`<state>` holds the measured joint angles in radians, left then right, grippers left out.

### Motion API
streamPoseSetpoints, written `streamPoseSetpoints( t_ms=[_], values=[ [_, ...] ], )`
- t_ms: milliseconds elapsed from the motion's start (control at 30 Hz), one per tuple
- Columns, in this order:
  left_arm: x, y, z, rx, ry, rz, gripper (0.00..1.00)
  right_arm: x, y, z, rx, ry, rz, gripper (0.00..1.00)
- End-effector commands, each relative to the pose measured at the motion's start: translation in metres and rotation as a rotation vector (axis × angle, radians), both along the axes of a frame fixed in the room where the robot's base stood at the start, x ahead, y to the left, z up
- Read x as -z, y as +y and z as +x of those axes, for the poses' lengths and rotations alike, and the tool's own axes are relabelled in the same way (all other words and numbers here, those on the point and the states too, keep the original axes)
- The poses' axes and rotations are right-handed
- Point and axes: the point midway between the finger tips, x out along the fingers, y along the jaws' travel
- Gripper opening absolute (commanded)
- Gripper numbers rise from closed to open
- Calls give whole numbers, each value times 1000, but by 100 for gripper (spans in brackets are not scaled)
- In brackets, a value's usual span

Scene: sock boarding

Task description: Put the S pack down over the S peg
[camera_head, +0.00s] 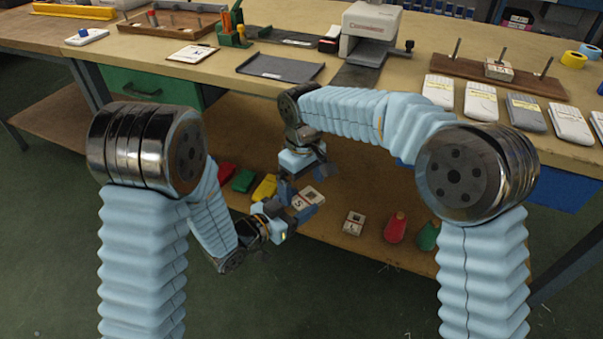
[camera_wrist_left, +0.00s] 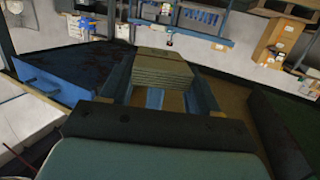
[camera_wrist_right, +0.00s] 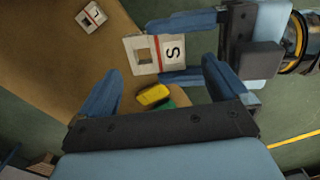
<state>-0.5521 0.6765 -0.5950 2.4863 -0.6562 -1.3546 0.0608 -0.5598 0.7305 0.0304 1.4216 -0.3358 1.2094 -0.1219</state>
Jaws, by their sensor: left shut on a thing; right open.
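The S pack (camera_head: 308,198) is a pale flat block with a big S, a dark square hole and reddish trim. My left gripper (camera_head: 283,212) is shut on it, low in front of the bench. The left wrist view shows its layered edge (camera_wrist_left: 160,70) between the fingers. The right wrist view shows its S face (camera_wrist_right: 172,53). My right gripper (camera_wrist_right: 160,88) is open and empty, close to the pack. A wooden peg board (camera_head: 445,66) on the bench has three upright metal pegs. A pack (camera_head: 498,71) sits around the middle one. I cannot read which peg is S.
Another pack (camera_head: 353,222) lies on the lower shelf (camera_head: 330,212), beside red (camera_head: 396,227) and green pieces. Several white packets (camera_head: 481,100) lie before the board. A press (camera_head: 368,32) and a dark tray (camera_head: 280,67) are on the bench. The bench edge is above both grippers.

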Motion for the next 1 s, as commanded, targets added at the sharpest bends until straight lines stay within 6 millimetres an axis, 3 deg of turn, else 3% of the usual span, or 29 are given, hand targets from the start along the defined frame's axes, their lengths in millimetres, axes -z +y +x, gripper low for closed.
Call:
streamPoseSetpoints(
  t_ms=[233, 600, 967, 1000],
  values=[
    [0, 0, 0, 0, 0, 0, 31, 35, 0, 0, -2, 1, 1, 100],
    [0, 0, 0, 0, 0, 0, 31, 43, 0, 0, -2, -1, 2, 100],
    [0, 0, 1, -1, -2, 0, 31, 42, 1, -1, -4, 2, 3, 49],
    [0, 0, 1, -1, -2, 0, 67, 42, 2, -2, -4, 2, 3, 49]
  ],
)
